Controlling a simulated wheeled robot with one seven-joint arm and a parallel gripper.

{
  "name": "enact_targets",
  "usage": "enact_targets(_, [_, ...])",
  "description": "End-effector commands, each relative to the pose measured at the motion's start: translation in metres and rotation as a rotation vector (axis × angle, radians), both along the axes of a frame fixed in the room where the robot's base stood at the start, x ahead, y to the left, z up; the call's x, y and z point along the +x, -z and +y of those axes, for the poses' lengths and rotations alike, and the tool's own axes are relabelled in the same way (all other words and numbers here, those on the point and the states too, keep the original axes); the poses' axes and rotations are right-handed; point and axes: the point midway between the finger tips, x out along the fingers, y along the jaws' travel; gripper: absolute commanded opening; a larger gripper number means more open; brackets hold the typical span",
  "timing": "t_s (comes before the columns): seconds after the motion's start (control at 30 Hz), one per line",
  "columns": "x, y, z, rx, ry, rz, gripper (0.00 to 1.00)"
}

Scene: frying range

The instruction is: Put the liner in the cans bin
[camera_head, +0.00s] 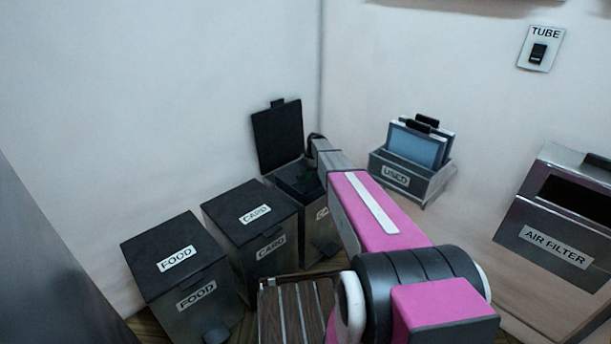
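Three bins stand in a row along the wall. The one at the far end, with its black lid (279,134) raised against the wall, is the cans bin (318,236); its front label is partly covered by my arm and only "CA" shows. My arm reaches over this bin's right side. Its far end, near the bin's back right corner, faces away, so the fingers of my gripper are hidden. A dark shape fills the bin's opening; I cannot tell whether it is a liner or the bin's inside. No liner shows clearly anywhere.
The shut card bin (248,212) and shut food bin (177,262) stand to the left. A "USED" holder (410,186) with upright panels is on the right wall, beside an air filter box (560,225). A slatted wooden surface (295,310) lies in front.

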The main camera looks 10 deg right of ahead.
Motion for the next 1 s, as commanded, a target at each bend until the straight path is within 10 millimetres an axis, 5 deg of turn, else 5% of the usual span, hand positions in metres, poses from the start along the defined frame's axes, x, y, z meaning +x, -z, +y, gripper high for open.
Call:
enact_targets(0.1, [0.0, 0.0, 0.0, 0.0, 0.0, 0.0, 0.46])
enact_targets(0.47, [0.0, -0.006, 0.0, 0.0, 0.0, 0.0, 0.46])
enact_targets(1.0, [0.02, -0.097, -0.029, 0.001, 0.0, -0.001, 0.46])
